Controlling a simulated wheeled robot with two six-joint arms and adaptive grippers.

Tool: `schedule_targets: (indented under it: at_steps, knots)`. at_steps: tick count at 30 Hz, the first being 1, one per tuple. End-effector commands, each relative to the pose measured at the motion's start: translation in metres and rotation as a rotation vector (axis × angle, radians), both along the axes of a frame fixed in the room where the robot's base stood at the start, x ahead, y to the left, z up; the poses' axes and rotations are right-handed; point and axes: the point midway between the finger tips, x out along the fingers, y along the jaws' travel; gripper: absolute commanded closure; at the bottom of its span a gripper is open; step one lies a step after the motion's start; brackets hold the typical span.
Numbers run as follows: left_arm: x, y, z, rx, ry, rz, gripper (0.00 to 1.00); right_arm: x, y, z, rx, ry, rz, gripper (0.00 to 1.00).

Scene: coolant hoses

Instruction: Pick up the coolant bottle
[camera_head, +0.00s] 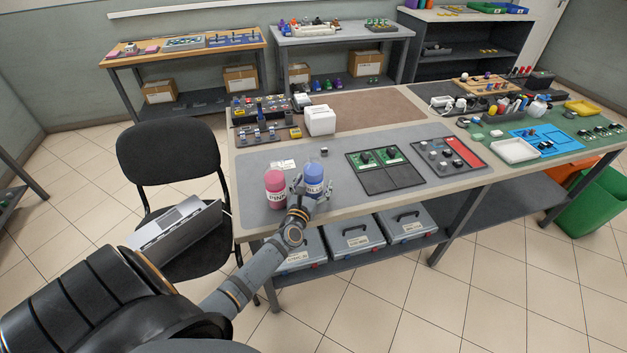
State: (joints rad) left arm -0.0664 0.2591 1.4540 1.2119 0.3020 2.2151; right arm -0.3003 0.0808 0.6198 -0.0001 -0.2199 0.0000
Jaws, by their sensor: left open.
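Two labelled bottles stand upright on the near left part of the workbench, a pink bottle (275,189) and a blue bottle (314,174) to its right. Which one is the coolant bottle cannot be told for sure. My left gripper (311,188) is at the blue bottle, coming from the front, with its fingers open on either side of the lower part. Whether the fingers touch it cannot be told. The gripper partly hides the blue bottle's base. My right gripper is not in view.
A white box (320,120) and a small dark block (323,152) stand behind the bottles. A green board (379,164) lies to the right on the grey mat. A black chair (168,160) stands left of the bench. Grey cases sit on the shelf below.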

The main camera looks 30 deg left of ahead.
Motion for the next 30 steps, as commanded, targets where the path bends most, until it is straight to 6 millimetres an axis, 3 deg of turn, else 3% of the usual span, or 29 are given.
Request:
schedule_targets:
  at_steps: [2, 16, 25, 30]
  knots:
    - [0.0, 0.0, 0.0, 0.0, 0.0, 0.0, 0.15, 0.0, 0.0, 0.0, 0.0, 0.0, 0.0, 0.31]
    - [0.0, 0.0, 0.0, 0.001, 0.0, 0.0, 0.79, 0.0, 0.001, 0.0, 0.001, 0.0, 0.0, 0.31]
    - [0.0, 0.0, 0.006, 0.001, -0.003, 0.0, 0.81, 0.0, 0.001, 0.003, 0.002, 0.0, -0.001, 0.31]
    - [0.0, 0.0, 0.029, 0.001, -0.004, 0.0, 0.81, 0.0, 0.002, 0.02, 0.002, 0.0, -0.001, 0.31]
